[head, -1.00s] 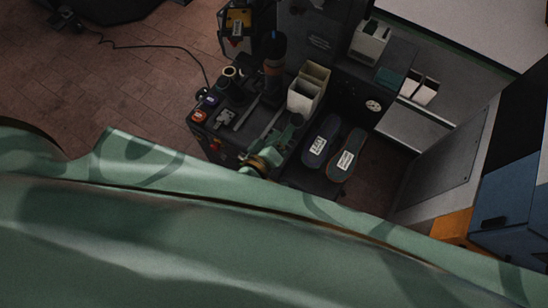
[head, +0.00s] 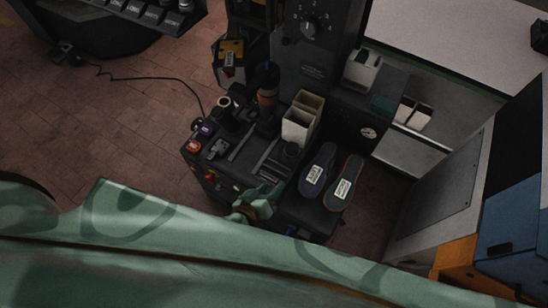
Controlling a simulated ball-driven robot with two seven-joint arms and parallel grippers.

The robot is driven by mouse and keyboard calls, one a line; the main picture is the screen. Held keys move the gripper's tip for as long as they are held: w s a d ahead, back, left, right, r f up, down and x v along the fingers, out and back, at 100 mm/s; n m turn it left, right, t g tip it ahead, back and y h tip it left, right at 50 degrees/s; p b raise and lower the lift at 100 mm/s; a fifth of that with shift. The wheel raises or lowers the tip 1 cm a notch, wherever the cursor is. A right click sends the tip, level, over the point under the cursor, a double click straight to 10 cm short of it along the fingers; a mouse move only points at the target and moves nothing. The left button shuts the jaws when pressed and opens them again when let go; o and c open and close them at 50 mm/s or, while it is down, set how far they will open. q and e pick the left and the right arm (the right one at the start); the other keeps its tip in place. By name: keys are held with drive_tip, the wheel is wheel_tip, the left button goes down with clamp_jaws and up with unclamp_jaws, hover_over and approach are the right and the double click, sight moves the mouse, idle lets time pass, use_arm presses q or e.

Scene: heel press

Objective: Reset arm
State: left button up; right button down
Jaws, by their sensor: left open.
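My left gripper (head: 264,194) is small in the picture, green and open. It is at the near edge of the dark heel press bench (head: 228,168), with nothing seen between its fingers. Two shoe soles with white labels, one dark blue (head: 319,167) and one dark with an orange rim (head: 345,184), lie side by side on a dark shelf to the right of the gripper, apart from it. My right gripper is not in view.
The press column (head: 308,50) with a dial rises behind the bench. Cream bins (head: 301,118) and a dark upright tool (head: 267,95) stand on it. Red and blue buttons sit at its left corner. A cable crosses the open brick floor (head: 110,110) at left. Cabinets (head: 510,220) stand at right.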

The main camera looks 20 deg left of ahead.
use_arm(q)
drive_tip(key=s+a+f+m+g+y+b, duration=0.1)
drive_tip(key=s+a+f+m+g+b, duration=0.2)
drive_tip(key=s+f+b, duration=0.3)
drive_tip(key=s+a+f+m+g+y+b, duration=0.1)
drive_tip(key=s+a+f+m+g+b, duration=0.2)
drive_tip(key=s+f, duration=1.1)
drive_tip(key=s+a+f+m+g+y+b, duration=0.1)
drive_tip(key=s+a+f+g+b, duration=0.4)
drive_tip(key=f, duration=1.4)
drive_tip(key=s+a+m+b, duration=0.1)
drive_tip(key=s+a+b, duration=0.2)
drive_tip(key=s, duration=0.3)
drive_tip(key=shift+f+m+g+y+b, duration=0.2)
drive_tip(key=shift+m+g+y+b, duration=0.1)
drive_tip(key=shift+m+b, duration=0.1)
